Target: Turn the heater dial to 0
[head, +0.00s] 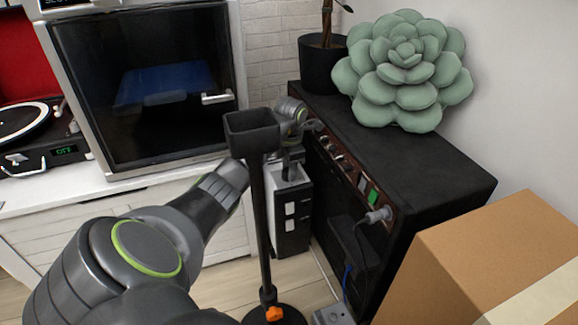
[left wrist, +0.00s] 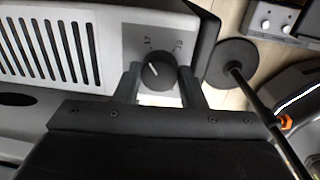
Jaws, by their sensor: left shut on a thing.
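The heater (head: 303,208) is a narrow pale and dark box on the floor between the white cabinet and the black amplifier. In the left wrist view its grey top panel (left wrist: 118,45) has a slotted grille and a round black dial (left wrist: 158,72). My left gripper (head: 291,172) points down onto the heater's top. In the left wrist view its fingers (left wrist: 160,88) stand on both sides of the dial, shut on it. The dial is hidden in the head view. My right gripper is out of view.
A black stand (head: 260,215) with a tray top rises in front of my left wrist. The amplifier (head: 440,172) stands close on the right, with a plug and cable in its front. A cardboard box (head: 480,250) fills the lower right. A power strip (head: 328,316) lies on the floor.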

